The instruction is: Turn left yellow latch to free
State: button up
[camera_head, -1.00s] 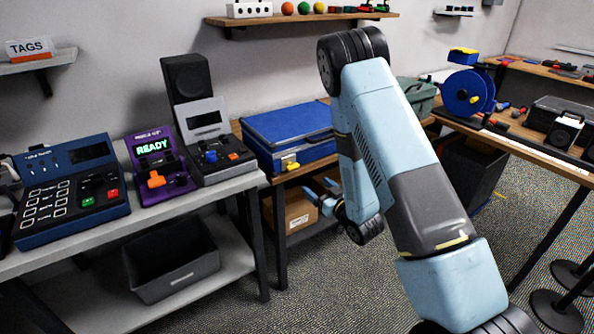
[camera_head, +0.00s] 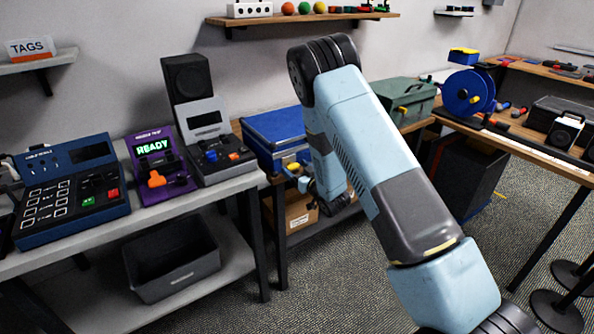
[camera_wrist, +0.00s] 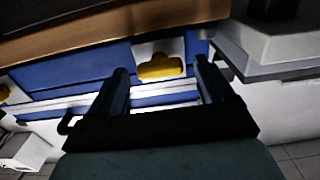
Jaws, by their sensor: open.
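The blue case (camera_head: 276,134) sits on the wooden bench in the head view, partly hidden by my arm. Its left yellow latch (camera_head: 292,164) is on the front face, with my gripper (camera_head: 304,182) just in front of it. In the wrist view, the picture is flipped, and the latch (camera_wrist: 160,70) shows as a yellow T-shaped handle on a pale plate. My gripper (camera_wrist: 163,76) is open there, with one finger on each side of the latch. I cannot tell whether the fingers touch it. Another yellow latch (camera_wrist: 4,93) shows at the left edge.
A grey device (camera_head: 215,150) stands on the bench left of the case; its grey body (camera_wrist: 270,45) is close on the right in the wrist view. A green toolbox (camera_head: 405,97) is to the right. A cardboard box (camera_head: 296,210) lies on the shelf below.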

jog(key=c, duration=1)
jog(key=shift+c, duration=0.2)
